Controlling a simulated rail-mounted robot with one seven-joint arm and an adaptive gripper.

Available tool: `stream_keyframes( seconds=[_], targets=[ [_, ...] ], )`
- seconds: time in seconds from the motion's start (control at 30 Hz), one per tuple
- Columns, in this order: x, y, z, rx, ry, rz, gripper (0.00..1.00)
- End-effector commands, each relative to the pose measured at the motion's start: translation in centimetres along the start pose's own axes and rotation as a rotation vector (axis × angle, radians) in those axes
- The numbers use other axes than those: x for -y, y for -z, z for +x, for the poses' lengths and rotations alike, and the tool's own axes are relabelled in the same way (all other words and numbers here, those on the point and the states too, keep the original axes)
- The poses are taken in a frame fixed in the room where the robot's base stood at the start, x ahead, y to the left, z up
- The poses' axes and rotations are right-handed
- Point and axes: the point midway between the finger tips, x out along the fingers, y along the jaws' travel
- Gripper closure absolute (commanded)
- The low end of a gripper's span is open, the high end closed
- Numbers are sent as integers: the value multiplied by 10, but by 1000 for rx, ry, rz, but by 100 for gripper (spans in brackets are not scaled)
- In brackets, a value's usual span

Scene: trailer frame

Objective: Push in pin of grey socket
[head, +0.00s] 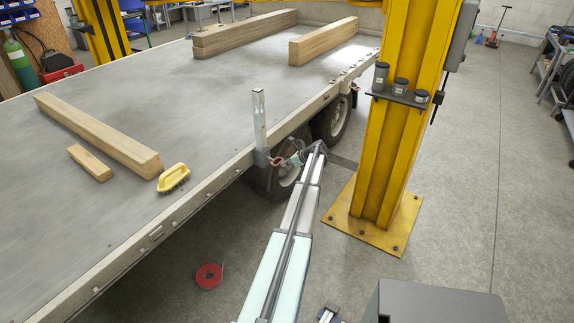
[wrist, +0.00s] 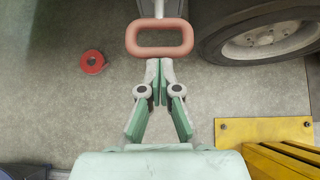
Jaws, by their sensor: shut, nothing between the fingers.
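The grey socket (head: 261,157) is on the trailer's side edge, with an upright grey post (head: 259,118) standing in it. Its pin ends in a salmon-red loop handle (head: 279,160), which sticks out to the right of the socket. In the wrist view the loop handle (wrist: 131,38) is straight ahead, with the grey pin shaft behind it. My gripper (wrist: 158,62) is shut and empty, its fingertips at the loop's lower bar. I cannot tell whether they touch it. In the head view my gripper (head: 293,159) is small and partly hidden by my arm.
Trailer wheels (head: 334,119) are close behind and right of the socket. A yellow column (head: 385,150) on a yellow base plate stands to the right. Timber beams (head: 95,130) and a yellow-handled tool (head: 173,177) lie on the deck. A red tape roll (head: 208,276) lies on the floor.

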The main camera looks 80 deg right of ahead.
Motion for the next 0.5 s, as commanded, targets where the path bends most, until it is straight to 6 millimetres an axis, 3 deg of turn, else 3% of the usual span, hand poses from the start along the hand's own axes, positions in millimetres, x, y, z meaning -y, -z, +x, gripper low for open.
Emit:
stream_keyframes(
  seconds=[0.33, 0.5],
  targets=[
    [2, -23, 27, 0, -1, 0, 100],
    [1, -24, 28, 0, 0, 0, 100]
  ],
)
